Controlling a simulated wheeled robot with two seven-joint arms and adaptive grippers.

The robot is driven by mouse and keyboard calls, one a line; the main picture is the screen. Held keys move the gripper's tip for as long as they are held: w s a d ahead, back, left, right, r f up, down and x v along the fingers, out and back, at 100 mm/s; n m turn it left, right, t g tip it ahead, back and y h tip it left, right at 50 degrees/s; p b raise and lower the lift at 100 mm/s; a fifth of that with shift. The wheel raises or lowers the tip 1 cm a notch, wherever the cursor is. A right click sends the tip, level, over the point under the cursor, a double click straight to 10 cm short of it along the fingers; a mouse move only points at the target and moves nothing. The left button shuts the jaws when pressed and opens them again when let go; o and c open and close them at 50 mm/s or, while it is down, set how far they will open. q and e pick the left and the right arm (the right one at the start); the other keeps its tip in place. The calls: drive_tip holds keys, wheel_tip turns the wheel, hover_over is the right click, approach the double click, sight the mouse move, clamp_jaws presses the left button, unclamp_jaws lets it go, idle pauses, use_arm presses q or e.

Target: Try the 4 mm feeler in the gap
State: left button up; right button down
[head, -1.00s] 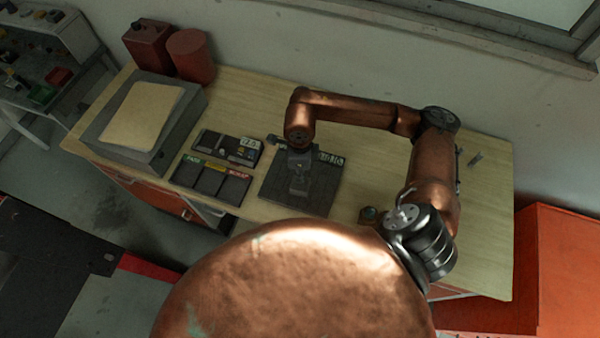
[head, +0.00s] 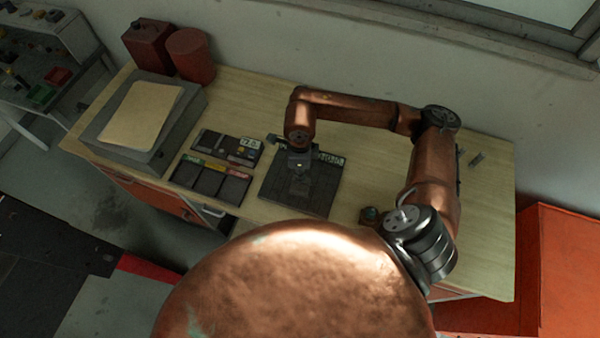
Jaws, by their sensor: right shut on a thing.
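My right gripper (head: 300,165) points down over the dark square plate (head: 325,197) on the bench. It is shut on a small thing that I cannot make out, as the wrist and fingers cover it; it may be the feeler. A dark block-like shape (head: 299,188) shows just below the fingers on the plate. I cannot make out the gap. A dark holder (head: 215,142) with a pale number display stands left of the plate. My left gripper is not in view.
A tray (head: 208,181) with green, yellow and red labelled compartments lies in front of the holder. A grey case (head: 165,150) and red containers (head: 190,57) stand at the left. A small knob-like thing (head: 369,214) is near the front edge. The bench's right end is mostly clear.

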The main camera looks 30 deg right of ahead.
drive_tip(key=shift+b, duration=0.4)
idle(0.8)
drive_tip(key=shift+f+b, duration=1.6)
drive_tip(key=shift+b, duration=0.2)
idle(1.8)
drive_tip(key=shift+r, duration=0.3)
idle(0.8)
drive_tip(key=shift+r+p, duration=0.75)
drive_tip(key=shift+r, duration=1)
drive_tip(key=shift+r, duration=0.15)
drive_tip(key=shift+r+p, duration=1)
drive_tip(key=shift+r, duration=1.35)
